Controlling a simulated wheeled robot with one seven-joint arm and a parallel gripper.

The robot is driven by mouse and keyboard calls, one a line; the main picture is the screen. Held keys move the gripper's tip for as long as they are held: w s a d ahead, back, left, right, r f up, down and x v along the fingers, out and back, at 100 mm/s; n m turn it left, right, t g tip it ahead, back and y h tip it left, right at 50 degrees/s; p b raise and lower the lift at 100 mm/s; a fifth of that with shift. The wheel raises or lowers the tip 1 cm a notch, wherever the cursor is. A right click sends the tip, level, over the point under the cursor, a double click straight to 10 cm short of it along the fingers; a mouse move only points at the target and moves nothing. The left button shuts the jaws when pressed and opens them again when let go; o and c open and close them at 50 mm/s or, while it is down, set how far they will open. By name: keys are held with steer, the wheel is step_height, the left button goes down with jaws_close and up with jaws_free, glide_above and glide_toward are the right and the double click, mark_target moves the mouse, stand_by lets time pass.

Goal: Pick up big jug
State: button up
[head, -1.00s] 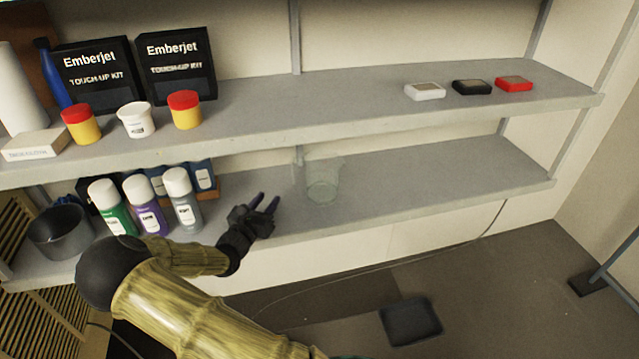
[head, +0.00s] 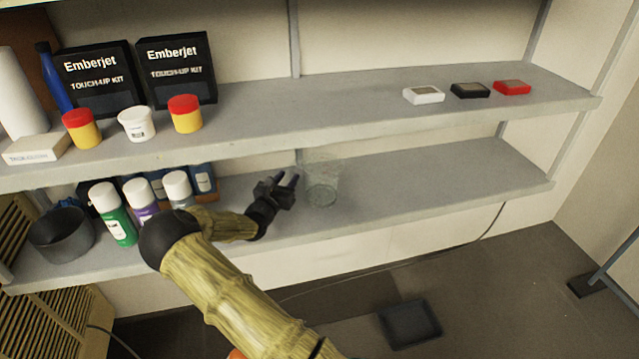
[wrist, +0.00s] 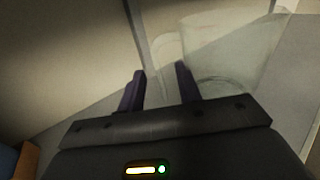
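The big jug (head: 323,186) is clear glass or plastic and stands upright on the lower shelf, right of my gripper in the head view. My gripper (head: 286,179) is open over the lower shelf, close to the jug's left side. In the wrist view the jug (wrist: 232,50) shows faintly at upper right. Its handle (wrist: 168,62) appears ahead of and between the two open fingers (wrist: 160,88). Whether the fingers touch the jug cannot be told.
Spray cans (head: 113,213) and a dark pot (head: 61,233) stand left on the lower shelf (head: 430,186). The upper shelf (head: 330,97) overhangs, with paint pots (head: 137,124) and small boxes (head: 423,95). The lower shelf right of the jug is clear.

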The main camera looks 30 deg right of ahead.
mark_target(292, 170)
steer(key=shift+a, duration=0.15)
steer(key=shift+w+x, duration=0.2)
steer(key=shift+x, duration=2.45)
steer(key=shift+a+f, duration=0.15)
steer(key=shift+f, duration=0.05)
jaws_close()
